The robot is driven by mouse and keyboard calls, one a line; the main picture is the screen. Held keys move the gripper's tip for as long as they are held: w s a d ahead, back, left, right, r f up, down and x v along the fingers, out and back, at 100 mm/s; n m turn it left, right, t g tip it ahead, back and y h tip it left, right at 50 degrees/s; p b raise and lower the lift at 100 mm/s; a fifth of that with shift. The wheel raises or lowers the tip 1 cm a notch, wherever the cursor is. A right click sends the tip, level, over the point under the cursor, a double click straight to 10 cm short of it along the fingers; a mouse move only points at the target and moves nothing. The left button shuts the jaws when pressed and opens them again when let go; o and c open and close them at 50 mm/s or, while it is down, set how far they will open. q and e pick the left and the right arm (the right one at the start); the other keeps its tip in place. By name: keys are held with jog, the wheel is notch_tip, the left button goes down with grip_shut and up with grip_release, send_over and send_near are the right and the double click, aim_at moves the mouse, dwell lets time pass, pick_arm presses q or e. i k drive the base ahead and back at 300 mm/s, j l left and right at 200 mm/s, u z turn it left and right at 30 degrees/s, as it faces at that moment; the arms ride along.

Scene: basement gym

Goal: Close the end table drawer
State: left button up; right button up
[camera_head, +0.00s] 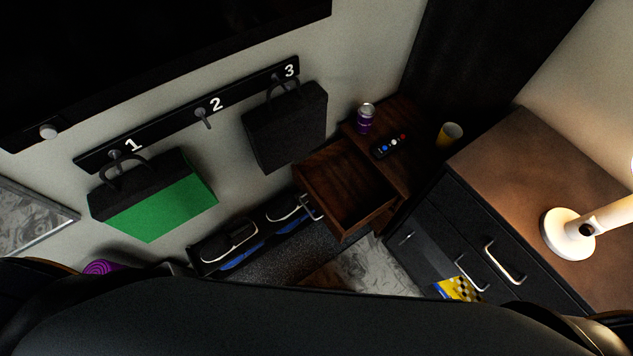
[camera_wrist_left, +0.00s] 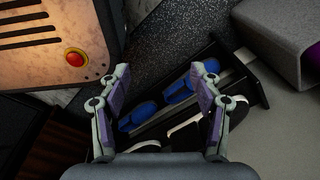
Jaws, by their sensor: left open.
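The end table (camera_head: 391,114) is dark brown wood and stands in the corner in the head view. Its drawer (camera_head: 347,184) is pulled out, its empty inside facing up, with a metal handle (camera_head: 312,208) on its front. In the left wrist view my left gripper (camera_wrist_left: 158,78) is open and empty. Its purple-padded fingers are apart above blue-and-white shoes (camera_wrist_left: 178,91) on a dark rack. My left gripper does not show in the head view, and my right gripper shows in neither view. The drawer cannot be made out for certain in the wrist view.
A black cabinet (camera_head: 460,222) with a lamp (camera_head: 568,233) is at right. Bags hang on the numbered wall rack (camera_head: 186,120). The shoe rack (camera_head: 207,258) is beside the drawer.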

aim_at(346, 192)
jog(key=k+j+z, duration=0.15)
jog(key=j+z, duration=0.2)
jog(key=k+j+z, duration=0.15)
jog(key=j+z, duration=0.15)
jog(key=k+j+z, duration=0.35)
jog(key=i+l, duration=0.1)
